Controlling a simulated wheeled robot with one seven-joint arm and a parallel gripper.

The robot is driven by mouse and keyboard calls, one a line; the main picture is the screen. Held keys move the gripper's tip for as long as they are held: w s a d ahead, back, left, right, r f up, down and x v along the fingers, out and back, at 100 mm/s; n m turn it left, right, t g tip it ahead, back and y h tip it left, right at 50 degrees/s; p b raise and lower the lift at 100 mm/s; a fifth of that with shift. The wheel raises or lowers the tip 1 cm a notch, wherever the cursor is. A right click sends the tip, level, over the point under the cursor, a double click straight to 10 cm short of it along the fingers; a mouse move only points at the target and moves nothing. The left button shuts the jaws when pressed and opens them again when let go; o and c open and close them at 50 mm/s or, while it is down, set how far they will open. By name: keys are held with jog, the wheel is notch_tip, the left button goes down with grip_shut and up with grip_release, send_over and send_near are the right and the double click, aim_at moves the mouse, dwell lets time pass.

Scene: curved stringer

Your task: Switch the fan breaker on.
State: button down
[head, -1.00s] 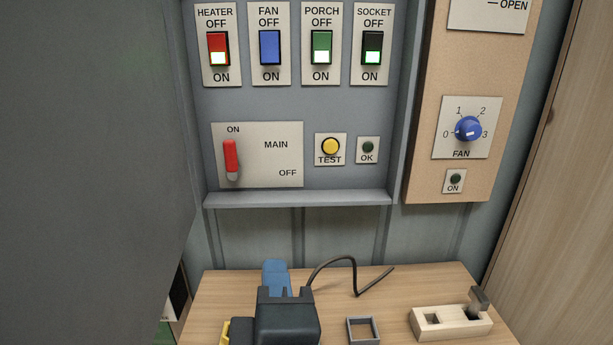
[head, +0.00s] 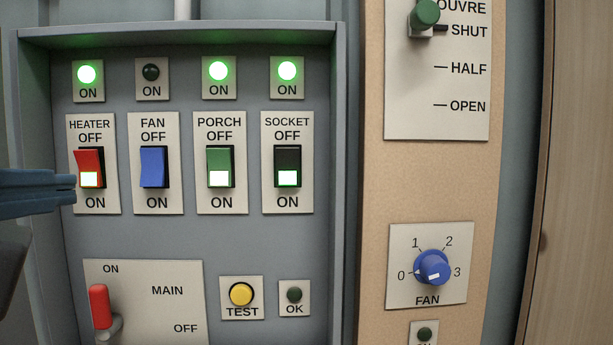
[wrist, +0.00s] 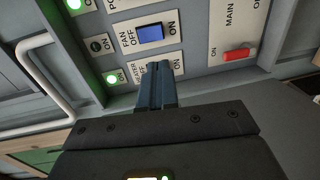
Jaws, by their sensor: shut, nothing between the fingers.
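The fan breaker (head: 154,168) is a blue rocker between FAN OFF above and ON below. Its window is unlit, and the fan lamp (head: 151,72) above it is dark. In the wrist view the fan breaker (wrist: 150,34) lies just beyond my fingertips. My gripper (head: 72,188) is shut and empty, its blue fingers entering from the left at the heater plate's left edge. In the wrist view my gripper (wrist: 158,68) covers the heater breaker. I cannot tell whether the fingers touch it.
The red heater breaker (head: 89,168), green porch breaker (head: 219,167) and black socket breaker (head: 288,167) have lit windows and green lamps above. The red main lever (head: 99,306) is at ON. The panel's raised frame (head: 345,150) borders the right side.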

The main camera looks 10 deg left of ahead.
jog(key=shift+r, duration=0.2)
jog(key=p, duration=0.2)
send_near(152, 180)
jog(key=x, duration=0.7)
jog(key=shift+f, duration=0.1)
jog(key=shift+s, duration=0.1)
